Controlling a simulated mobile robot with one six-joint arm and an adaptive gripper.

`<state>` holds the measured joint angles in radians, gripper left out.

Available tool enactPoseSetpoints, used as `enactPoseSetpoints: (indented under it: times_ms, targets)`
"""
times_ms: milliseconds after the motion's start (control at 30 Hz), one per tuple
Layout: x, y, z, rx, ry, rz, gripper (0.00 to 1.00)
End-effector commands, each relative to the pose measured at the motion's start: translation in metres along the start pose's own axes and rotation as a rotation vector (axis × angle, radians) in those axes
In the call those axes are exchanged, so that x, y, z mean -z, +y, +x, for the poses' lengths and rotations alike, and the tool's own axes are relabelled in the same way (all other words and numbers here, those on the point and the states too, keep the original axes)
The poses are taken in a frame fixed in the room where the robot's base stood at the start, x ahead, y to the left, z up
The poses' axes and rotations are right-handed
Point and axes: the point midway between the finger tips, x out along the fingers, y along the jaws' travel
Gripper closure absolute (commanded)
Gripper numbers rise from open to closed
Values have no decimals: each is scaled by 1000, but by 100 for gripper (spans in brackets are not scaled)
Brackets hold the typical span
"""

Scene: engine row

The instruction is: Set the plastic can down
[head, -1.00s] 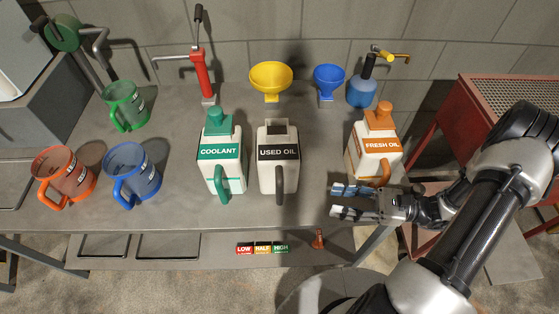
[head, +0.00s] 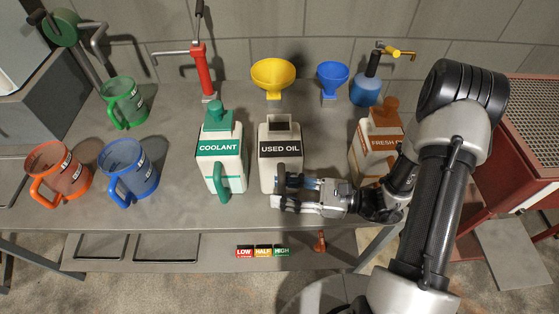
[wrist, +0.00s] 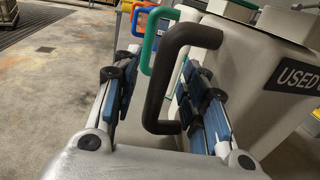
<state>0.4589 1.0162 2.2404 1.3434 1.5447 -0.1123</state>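Three plastic cans stand upright on the grey bench (head: 190,205). The white USED OIL can (head: 281,165) has a dark handle, which shows large in the wrist view (wrist: 158,85). My gripper (head: 284,194) is at the front of this can. In the wrist view its two blue-padded fingers (wrist: 150,110) are apart on either side of the handle, with gaps visible, so it is open. In the head view the fingers hide part of the handle. The COOLANT can (head: 219,160) stands to the left. The FRESH OIL can (head: 370,145) stands to the right, partly hidden by my arm.
Green (head: 124,103), orange (head: 60,175) and blue (head: 130,172) jugs stand at the left. Yellow (head: 273,77) and blue (head: 332,78) funnels, a red pump (head: 203,70) and a blue pump bottle (head: 366,90) stand along the back. A LOW/HALF/HIGH strip (head: 263,251) marks the front.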

Motion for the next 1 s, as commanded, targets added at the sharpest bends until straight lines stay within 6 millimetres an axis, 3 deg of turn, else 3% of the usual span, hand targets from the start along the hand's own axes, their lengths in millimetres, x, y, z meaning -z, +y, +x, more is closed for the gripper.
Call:
enactPoseSetpoints:
  times_ms: [300, 900, 1000]
  targets:
    - [0, 0, 7, 1, 0, 1, 60]
    - [0, 0, 7, 0, 0, 0, 100]
    - [0, 0, 7, 0, 0, 0, 100]
